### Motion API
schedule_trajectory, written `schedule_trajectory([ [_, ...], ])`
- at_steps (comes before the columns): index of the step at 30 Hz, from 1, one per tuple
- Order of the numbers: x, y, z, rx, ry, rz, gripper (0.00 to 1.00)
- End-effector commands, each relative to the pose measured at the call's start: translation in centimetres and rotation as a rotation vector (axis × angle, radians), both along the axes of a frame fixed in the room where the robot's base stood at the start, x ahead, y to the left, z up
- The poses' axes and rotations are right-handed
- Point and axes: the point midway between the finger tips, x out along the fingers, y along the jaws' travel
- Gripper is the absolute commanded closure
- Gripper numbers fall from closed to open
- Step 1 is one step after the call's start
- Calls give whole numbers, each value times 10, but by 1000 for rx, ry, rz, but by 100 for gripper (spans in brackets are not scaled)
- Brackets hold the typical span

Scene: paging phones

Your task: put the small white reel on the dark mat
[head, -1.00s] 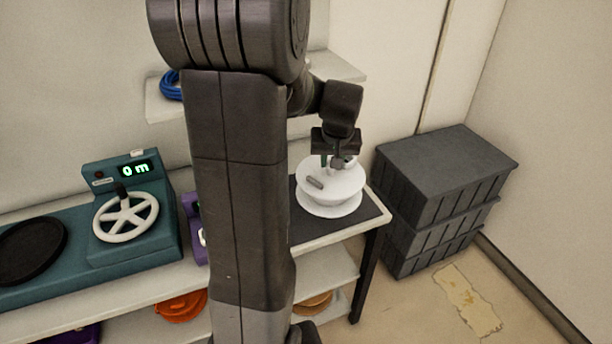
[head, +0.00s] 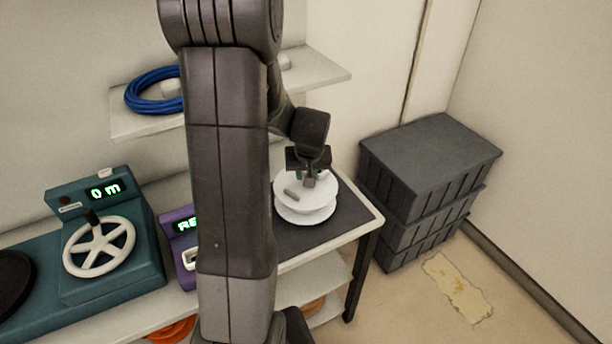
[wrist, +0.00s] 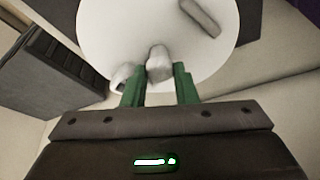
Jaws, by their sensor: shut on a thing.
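The small white reel (head: 291,205), with two round flanges, is over the dark mat (head: 345,218) at the right end of the bench. It looks upright or nearly so. I cannot tell whether its lower flange touches the mat. My gripper (head: 307,180) is above the reel's top and shut on it. In the wrist view the reel's flange (wrist: 105,40) fills the upper middle. The green fingertips (wrist: 160,88) close on a small grey-white knob at the reel. Part of the mat is hidden by the reel and by my arm.
Stacked grey crates (head: 430,160) stand close to the right of the bench. A teal device with a white handwheel (head: 98,247) and a purple device (head: 180,225) are to the left. A blue coil (head: 150,92) lies on the shelf above. Bare mat shows right of the reel.

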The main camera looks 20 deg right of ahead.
Motion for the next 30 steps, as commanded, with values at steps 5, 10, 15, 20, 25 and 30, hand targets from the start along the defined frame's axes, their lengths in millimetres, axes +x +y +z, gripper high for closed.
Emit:
schedule_trajectory([
  [5, 0, 0, -14, 0, 0, -1, 100],
  [10, 0, 0, -14, 0, -1, -1, 100],
  [15, 0, 0, -15, 0, 0, -1, 66],
  [20, 0, 0, -15, 0, 0, -1, 52],
  [25, 0, 0, -15, 0, 0, -1, 52],
  [30, -2, 0, -8, 0, -2, -1, 52],
])
